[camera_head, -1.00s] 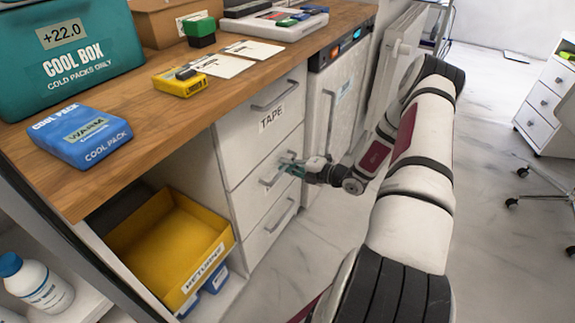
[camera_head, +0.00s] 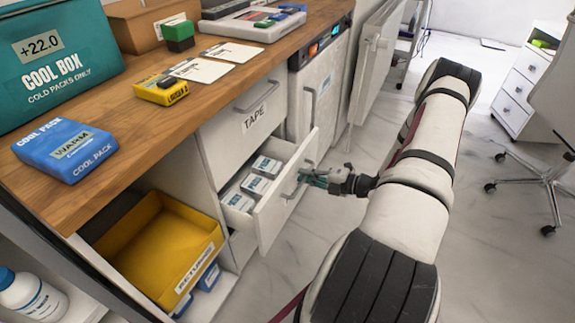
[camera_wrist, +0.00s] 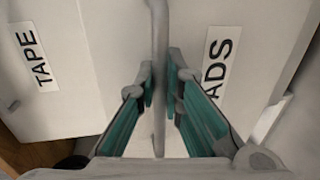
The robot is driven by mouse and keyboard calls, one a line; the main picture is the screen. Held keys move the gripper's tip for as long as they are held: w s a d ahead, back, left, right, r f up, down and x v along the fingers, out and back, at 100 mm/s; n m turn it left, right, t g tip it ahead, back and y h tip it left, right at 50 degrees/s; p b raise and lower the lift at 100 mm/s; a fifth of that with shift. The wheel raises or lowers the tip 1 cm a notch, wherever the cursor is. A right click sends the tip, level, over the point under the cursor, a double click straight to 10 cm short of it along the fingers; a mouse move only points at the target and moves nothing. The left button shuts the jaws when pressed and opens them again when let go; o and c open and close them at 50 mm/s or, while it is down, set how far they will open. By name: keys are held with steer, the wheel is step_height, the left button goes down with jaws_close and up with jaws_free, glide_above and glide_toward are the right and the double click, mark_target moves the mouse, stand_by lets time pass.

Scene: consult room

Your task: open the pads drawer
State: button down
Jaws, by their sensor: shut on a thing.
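The pads drawer (camera_head: 278,212) is the middle drawer below the TAPE drawer (camera_head: 240,118), and it stands pulled out. Several white and teal boxes (camera_head: 253,184) lie inside it. In the wrist view its front (camera_wrist: 235,40) carries a label partly hidden, reading "ADS". My gripper (camera_head: 312,178) is at the drawer's bar handle (camera_wrist: 159,60). In the wrist view the teal fingers (camera_wrist: 162,100) are on either side of the bar, shut on it. The TAPE drawer is closed.
A yellow RETURNS bin (camera_head: 165,250) sits in the open bay left of the drawers. A wheeled chair (camera_head: 548,180) and white drawer unit (camera_head: 522,85) stand at the right. The floor (camera_head: 480,235) between is clear.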

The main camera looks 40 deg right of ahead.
steer(key=f+v, duration=0.2)
steer(key=v, duration=0.8)
steer(key=s+f+v, duration=0.1)
steer(key=f+v, duration=0.1)
steer(key=v, duration=0.8)
steer(key=shift+f, duration=0.15)
steer(key=shift+d, duration=0.1)
steer(key=c, duration=2)
jaws_free()
steer(key=shift+o, duration=0.2)
steer(key=v, duration=1.2)
